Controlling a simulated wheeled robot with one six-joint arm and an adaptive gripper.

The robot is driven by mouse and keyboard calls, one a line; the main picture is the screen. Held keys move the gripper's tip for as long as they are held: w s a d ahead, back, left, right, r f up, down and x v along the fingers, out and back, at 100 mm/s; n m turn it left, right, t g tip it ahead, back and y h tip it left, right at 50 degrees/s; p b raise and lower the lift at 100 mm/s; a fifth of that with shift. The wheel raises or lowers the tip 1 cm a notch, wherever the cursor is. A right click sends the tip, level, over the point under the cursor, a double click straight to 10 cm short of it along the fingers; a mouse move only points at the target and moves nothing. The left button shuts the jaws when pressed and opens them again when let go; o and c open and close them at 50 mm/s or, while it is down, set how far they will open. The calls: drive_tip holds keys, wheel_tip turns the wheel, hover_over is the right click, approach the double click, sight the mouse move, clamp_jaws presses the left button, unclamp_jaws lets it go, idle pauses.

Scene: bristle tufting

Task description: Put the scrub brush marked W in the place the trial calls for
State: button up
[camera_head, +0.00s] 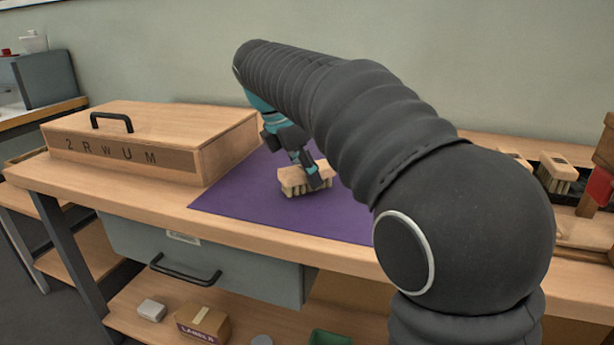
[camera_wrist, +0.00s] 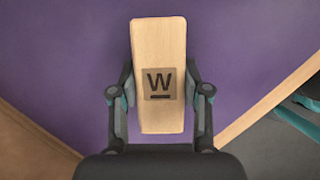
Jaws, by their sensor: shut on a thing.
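The scrub brush marked W (camera_wrist: 158,45) is a pale wooden block with a dark underlined W on its top. It also shows in the head view (camera_head: 295,178), with its bristles pointing down at the purple mat (camera_head: 240,196). My gripper (camera_head: 312,176) is shut on its long sides, near the middle, seen also in the wrist view (camera_wrist: 160,92). I cannot tell whether the bristles touch the mat. My arm hides part of the mat and the bench behind it.
A wooden box (camera_head: 215,155) with a black-handled lid, marked "2RWUM", stands left on the bench. Another brush (camera_head: 556,168) sits in a dark holder at the right, near a red item (camera_head: 599,186). A grey drawer (camera_head: 215,262) is under the bench top. The mat's left part is clear.

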drive_tip(key=shift+f, duration=0.35)
drive_tip(key=o, duration=1.2)
drive_tip(key=p+v, duration=0.3)
drive_tip(key=v, duration=0.9)
drive_tip(key=shift+r, duration=0.15)
